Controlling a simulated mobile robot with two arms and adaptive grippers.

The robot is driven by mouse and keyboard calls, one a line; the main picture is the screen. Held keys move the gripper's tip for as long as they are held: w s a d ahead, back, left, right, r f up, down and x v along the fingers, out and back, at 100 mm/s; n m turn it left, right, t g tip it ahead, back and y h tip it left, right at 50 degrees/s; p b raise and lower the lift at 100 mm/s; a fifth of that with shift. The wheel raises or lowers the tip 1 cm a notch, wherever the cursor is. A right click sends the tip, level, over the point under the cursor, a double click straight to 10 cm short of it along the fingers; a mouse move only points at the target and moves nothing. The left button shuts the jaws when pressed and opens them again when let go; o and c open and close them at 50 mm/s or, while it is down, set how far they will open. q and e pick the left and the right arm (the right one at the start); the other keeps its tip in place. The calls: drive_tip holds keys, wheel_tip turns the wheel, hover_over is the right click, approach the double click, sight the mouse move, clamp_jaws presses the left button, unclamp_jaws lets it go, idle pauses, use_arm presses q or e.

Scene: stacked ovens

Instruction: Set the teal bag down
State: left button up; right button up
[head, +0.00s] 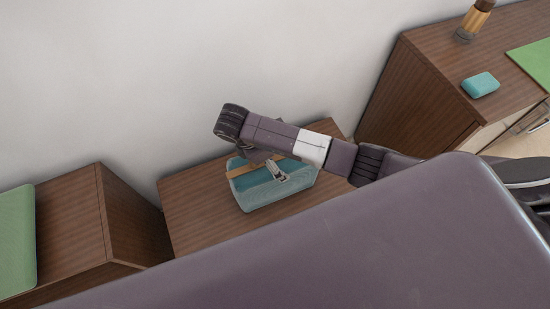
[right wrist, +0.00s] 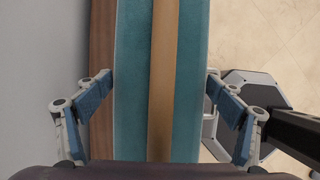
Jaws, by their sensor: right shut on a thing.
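The teal bag (head: 272,192) is a box-shaped bag with a tan strip along its top. In the head view it is upright at the low wooden table (head: 190,205), below my right arm. I cannot tell whether its base touches the tabletop. My right gripper (head: 277,170) is over the bag, partly hidden by my own arm. In the right wrist view the bag (right wrist: 132,60) fills the space between the fingers of the gripper (right wrist: 160,88), one at each side, and the gripper is shut on it. My left gripper is not in view.
A taller wooden cabinet (head: 420,105) stands at the right, bearing a teal block (head: 480,84), a wood-topped bottle (head: 473,20) and a green mat (head: 535,62). Another wooden cabinet (head: 75,225) with a green mat (head: 15,240) is at the left. A pale wall is behind.

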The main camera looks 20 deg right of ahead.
drive_tip(key=o, duration=2)
drive_tip(key=shift+f, duration=0.1)
drive_tip(key=shift+a+r, duration=0.2)
drive_tip(key=shift+r, duration=0.25)
drive_tip(key=v, duration=0.5)
drive_tip(key=shift+r+p, duration=0.3)
drive_tip(key=shift+p, duration=0.1)
drive_tip(key=p+v, duration=0.3)
drive_tip(key=v, duration=0.1)
drive_tip(key=shift+r, duration=0.15)
drive_tip(key=shift+a+r+p, duration=0.35)
drive_tip(key=shift+r, duration=0.2)
